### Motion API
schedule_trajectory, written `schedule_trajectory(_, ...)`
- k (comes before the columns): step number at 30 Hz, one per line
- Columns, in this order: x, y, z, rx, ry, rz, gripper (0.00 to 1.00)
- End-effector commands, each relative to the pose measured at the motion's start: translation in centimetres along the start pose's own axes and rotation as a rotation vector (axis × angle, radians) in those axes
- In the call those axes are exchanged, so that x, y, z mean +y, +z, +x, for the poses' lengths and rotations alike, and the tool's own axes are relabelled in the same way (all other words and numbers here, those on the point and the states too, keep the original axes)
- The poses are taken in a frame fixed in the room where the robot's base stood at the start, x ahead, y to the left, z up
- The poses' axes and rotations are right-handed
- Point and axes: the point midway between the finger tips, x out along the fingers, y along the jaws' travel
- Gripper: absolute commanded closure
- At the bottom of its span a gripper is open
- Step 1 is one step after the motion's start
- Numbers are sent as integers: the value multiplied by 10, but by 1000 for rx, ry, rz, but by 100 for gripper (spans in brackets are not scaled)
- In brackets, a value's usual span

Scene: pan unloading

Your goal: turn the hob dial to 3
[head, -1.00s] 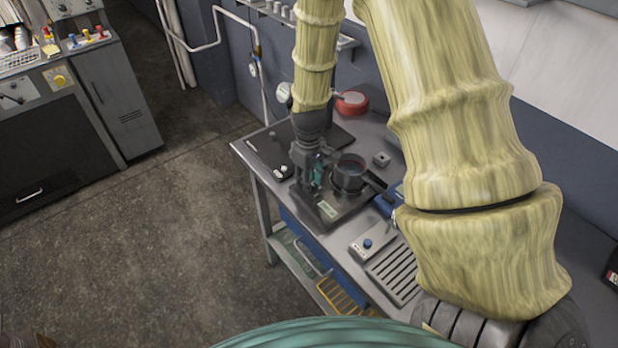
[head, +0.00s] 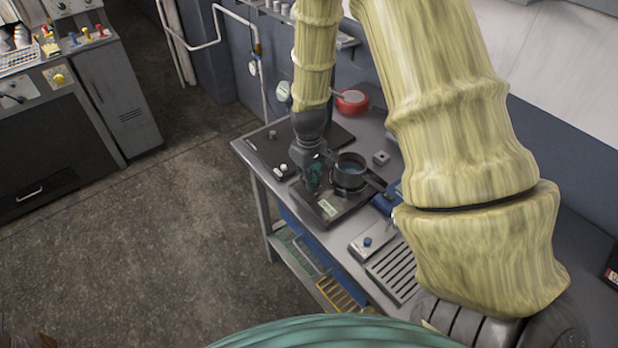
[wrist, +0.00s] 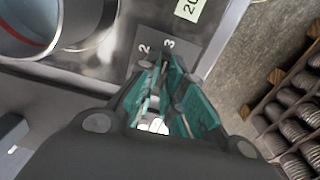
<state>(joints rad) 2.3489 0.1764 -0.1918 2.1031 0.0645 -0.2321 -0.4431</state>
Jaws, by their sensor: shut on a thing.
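The hob (head: 343,212) is a dark plate on the grey bench, with a dark pan (head: 350,176) standing on it. My gripper (head: 312,184) points down at the hob's front-left edge, beside the pan. In the wrist view its teal-lined fingers (wrist: 167,85) are shut on the hob dial, which they almost wholly hide. The dial's number plate (wrist: 155,42) shows 2 and 3 just beyond the fingertips. I cannot tell exactly where the dial's pointer stands. The pan's rim also shows in the wrist view (wrist: 55,42).
A control box with a blue knob (head: 367,241) and a slotted grate (head: 393,272) lie to the right on the bench. A red pan (head: 352,101) stands at the back. The bench's left edge borders open floor (head: 150,240).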

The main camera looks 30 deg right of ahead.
Motion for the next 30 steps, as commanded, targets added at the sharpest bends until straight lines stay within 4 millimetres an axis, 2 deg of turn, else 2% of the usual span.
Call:
schedule_trajectory(4,1,-1,-1,1,1,55,100)
schedule_trajectory(12,1,-1,-1,2,1,60,100)
schedule_trajectory(13,1,-1,-1,2,1,60,87)
schedule_trajectory(16,1,-1,-1,2,1,59,69)
schedule_trajectory(26,0,-1,-1,1,0,58,69)
schedule_trajectory(30,1,-2,-9,4,1,57,69)
